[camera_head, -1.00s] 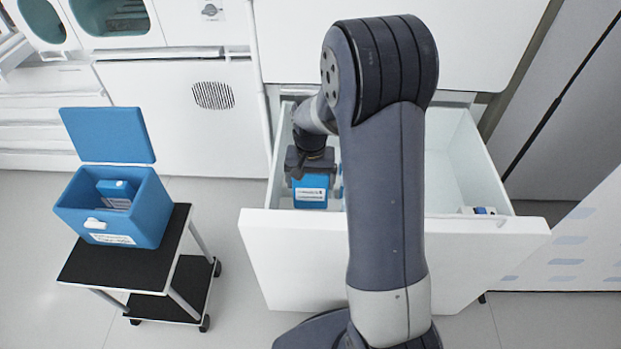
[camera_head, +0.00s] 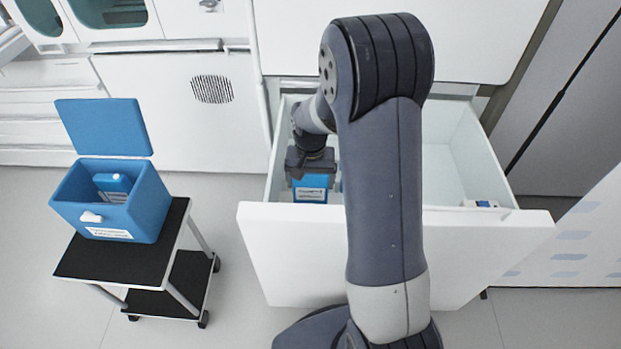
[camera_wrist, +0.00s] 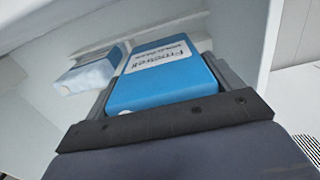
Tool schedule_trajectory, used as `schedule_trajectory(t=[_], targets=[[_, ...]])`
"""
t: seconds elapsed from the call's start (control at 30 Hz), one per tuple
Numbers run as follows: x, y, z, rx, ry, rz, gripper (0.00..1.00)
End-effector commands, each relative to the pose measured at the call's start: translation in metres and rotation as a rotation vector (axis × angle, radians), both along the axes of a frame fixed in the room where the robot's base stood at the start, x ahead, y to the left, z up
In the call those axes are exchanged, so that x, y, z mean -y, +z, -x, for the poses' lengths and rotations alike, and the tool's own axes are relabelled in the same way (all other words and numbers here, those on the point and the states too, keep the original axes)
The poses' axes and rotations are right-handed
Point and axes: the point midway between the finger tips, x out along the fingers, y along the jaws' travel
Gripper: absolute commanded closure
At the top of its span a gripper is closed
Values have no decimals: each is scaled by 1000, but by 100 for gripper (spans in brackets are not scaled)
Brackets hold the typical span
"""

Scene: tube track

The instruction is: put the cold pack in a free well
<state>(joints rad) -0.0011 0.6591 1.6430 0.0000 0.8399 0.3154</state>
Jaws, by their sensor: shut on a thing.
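A blue cold pack with a white label (camera_head: 311,188) is between the jaws of my gripper (camera_head: 310,174), inside the open white drawer near its left end. In the wrist view the pack (camera_wrist: 165,80) fills the space between the two fingers, label facing up. My gripper is shut on it. The blue cool box (camera_head: 120,213) stands with its lid (camera_head: 102,127) up on the small cart at left. One blue pack (camera_head: 113,186) shows inside the box. The box's wells cannot be told apart from here.
The open drawer (camera_head: 400,236) holds another pale blue and white pack (camera_wrist: 88,72) beside the held one, and a small white and blue item (camera_head: 480,204) at right. The black-topped cart (camera_head: 85,262) stands left of the drawer, with clear floor between them.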

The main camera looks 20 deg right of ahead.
Motion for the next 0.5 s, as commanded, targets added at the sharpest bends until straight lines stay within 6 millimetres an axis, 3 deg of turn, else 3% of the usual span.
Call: schedule_trajectory(t=[0.5], targets=[[0, -25, 0, 1, 0, 0, 48]])
